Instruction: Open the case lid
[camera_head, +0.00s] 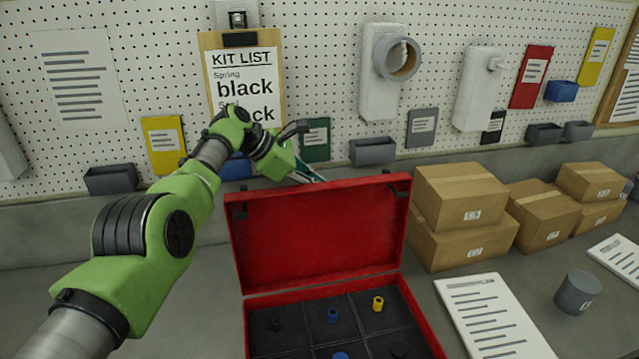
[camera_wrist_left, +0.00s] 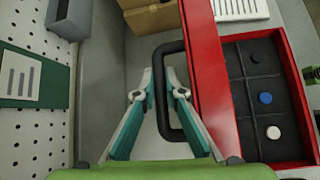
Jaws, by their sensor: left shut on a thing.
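The red case lid (camera_head: 318,235) stands raised, close to upright, at the back of the case (camera_head: 425,325). The dark case interior is open to view, with divided compartments. My left gripper (camera_head: 308,172) is behind the lid near its top edge. In the left wrist view my left gripper's teal fingers (camera_wrist_left: 159,75) are shut on the black handle (camera_wrist_left: 172,48), a loop on the lid's edge. The red lid (camera_wrist_left: 207,80) stands just right of the handle there. In the head view the lid's edge partly hides the fingers and the handle.
Small pieces, including a blue one (camera_head: 333,315) and a yellow one (camera_head: 378,303), stand in the compartments. Cardboard boxes (camera_head: 460,195) are stacked right of the lid. A printed sheet (camera_head: 492,315) and a grey cylinder (camera_head: 578,292) lie farther right. A pegboard (camera_head: 320,60) rises behind.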

